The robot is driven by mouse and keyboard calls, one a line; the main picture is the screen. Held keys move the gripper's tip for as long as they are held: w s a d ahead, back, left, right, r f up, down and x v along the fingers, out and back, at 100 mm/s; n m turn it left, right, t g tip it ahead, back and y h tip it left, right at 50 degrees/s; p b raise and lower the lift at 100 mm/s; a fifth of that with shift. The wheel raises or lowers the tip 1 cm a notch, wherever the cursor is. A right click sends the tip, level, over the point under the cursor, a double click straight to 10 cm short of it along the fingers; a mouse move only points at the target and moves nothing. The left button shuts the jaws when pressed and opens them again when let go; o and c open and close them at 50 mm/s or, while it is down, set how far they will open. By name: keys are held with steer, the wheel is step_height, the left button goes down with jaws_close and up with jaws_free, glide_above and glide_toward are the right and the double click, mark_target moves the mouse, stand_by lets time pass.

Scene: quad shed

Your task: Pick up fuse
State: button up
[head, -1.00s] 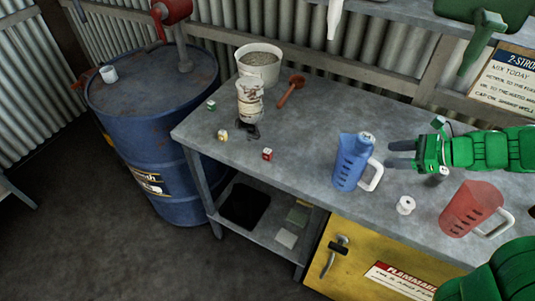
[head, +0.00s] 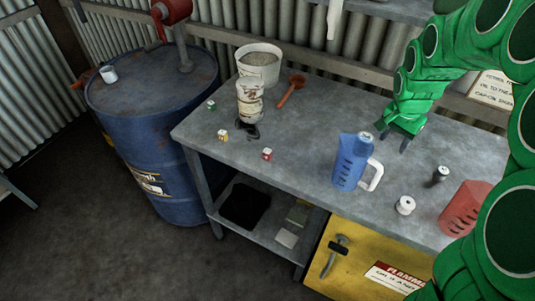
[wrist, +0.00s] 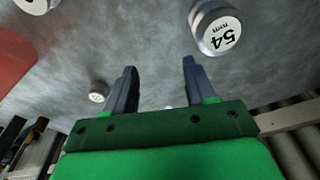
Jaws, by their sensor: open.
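No thing in view is plainly marked as a fuse, and I cannot tell which small item it is. A small dark cylinder (head: 440,174) and a white spool-like piece (head: 405,205) stand on the right. My gripper (head: 394,140) is open and empty, pointing down over the bench behind the blue jug (head: 350,163). In the wrist view its fingers (wrist: 160,66) are apart, with a white round top marked 54 (wrist: 217,30) to their upper right.
A red jug (head: 466,210) stands at the bench's front right. A stained can (head: 250,98), a bucket of granules (head: 259,62) and an orange scoop-like tool (head: 291,91) stand at the back left. A blue drum (head: 160,130) is left of the bench (head: 310,130). The middle is clear.

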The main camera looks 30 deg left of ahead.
steer(key=s+a+r+n, duration=0.1)
steer(key=s+a, duration=0.2)
steer(key=a, duration=0.6)
steer(key=s+a+n, duration=0.1)
steer(key=s+a, duration=0.1)
steer(key=a, duration=0.7)
steer(key=n+g, duration=0.2)
glide_above(268, 149)
steer(key=shift+w+d+f+y, duration=0.1)
steer(key=shift+f+y, duration=0.05)
steer(key=shift+y, duration=0.15)
steer(key=shift+f, duration=0.2)
steer(key=shift+w+f, duration=0.1)
steer(key=shift+f, duration=3.6)
jaws_close()
steer(key=shift+r, duration=0.1)
